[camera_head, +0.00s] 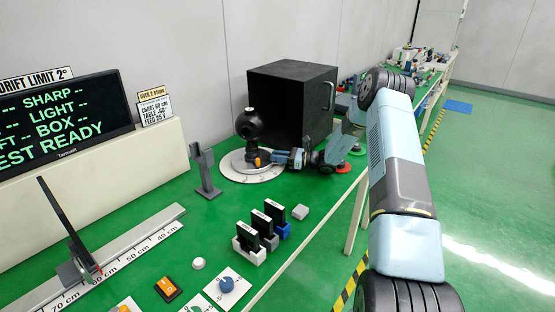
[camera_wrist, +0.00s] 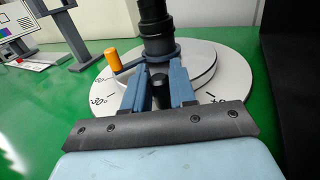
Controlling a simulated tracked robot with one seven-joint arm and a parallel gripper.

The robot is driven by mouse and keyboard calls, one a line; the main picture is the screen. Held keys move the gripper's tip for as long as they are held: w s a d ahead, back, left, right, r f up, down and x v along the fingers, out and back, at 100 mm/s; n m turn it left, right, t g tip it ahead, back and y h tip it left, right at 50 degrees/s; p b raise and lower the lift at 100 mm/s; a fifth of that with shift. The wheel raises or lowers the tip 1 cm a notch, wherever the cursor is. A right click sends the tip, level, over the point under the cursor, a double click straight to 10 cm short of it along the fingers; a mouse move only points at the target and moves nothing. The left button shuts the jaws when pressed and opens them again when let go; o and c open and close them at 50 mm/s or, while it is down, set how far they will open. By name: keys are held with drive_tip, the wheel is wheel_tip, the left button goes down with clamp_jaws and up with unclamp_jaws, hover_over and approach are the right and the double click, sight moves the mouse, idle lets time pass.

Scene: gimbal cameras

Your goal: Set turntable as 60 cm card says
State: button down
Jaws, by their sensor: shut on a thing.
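The turntable, a white disc with degree marks (camera_head: 236,170), stands on the green bench, and it also shows in the wrist view (camera_wrist: 238,92). A black ball-shaped camera (camera_head: 250,124) stands on it. An orange-knobbed lever (camera_wrist: 112,60) sticks out to the left at the turntable's centre. My gripper (camera_wrist: 160,88) reaches in from the right in the head view, low over the disc. Its blue fingers are shut on a dark post (camera_wrist: 157,74) at the lever's base. The card (camera_head: 155,105) reads chart 60 cm, a table angle that looks like -60°, and feed 25 V.
A black box (camera_head: 292,100) stands behind the turntable. A grey upright stand (camera_head: 205,170) is at its left. A chart stand (camera_head: 72,245) sits on the rail near 60 cm. A monitor (camera_head: 62,118) reads "test ready".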

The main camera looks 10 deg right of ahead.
drive_tip(key=shift+w+d, duration=0.2)
drive_tip(key=shift+w, duration=0.1)
idle(0.4)
drive_tip(key=c, duration=1.1)
unclamp_jaws()
drive_tip(key=shift+o, duration=0.2)
drive_tip(key=shift+r, duration=0.25)
wheel_tip(320, 180, up, 2)
drive_tip(key=shift+r, duration=0.15)
drive_tip(key=s+r, duration=1)
drive_tip(key=s, duration=0.4)
drive_tip(key=shift+d, duration=0.2)
